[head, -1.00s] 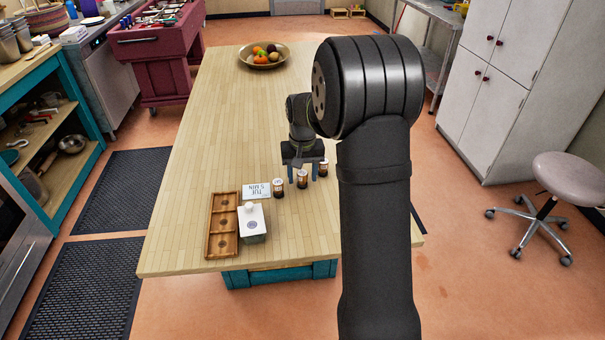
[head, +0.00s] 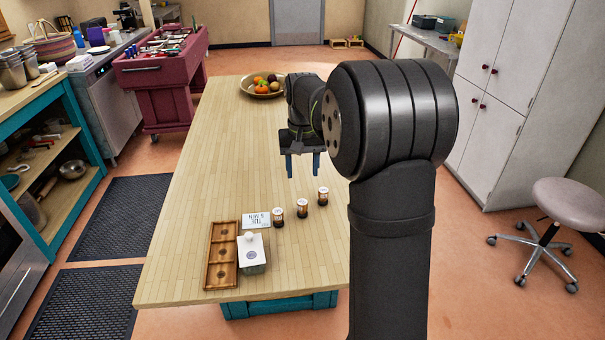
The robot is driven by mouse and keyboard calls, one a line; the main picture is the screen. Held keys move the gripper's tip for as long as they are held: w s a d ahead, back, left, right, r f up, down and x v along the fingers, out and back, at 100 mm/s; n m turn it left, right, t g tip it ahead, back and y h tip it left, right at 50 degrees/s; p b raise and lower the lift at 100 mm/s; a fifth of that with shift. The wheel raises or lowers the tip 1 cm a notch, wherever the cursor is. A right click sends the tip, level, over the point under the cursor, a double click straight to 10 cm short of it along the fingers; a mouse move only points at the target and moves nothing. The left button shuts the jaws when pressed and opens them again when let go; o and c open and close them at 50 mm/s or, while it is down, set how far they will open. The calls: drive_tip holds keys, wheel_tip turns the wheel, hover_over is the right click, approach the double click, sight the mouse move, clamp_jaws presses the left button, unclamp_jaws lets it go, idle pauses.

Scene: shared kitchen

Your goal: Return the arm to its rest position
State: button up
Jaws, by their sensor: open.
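My gripper (head: 303,170) hangs above the wooden table (head: 195,210), pointing down, with its two blue fingers apart and nothing between them. The jars stand upright on the table, clear of the fingers. My arm's large dark joint and upper link cover the right side of the table.
A wooden tray (head: 222,256) with round recesses lies near the table's front edge, beside a white-topped container (head: 251,253). A small printed card (head: 257,219) is behind them. A fruit bowl (head: 263,92) stands at the far end. The table's left half is clear.

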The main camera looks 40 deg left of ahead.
sight(302, 203)
drive_tip(key=shift+f, duration=0.1)
drive_tip(key=shift+f, duration=4.05)
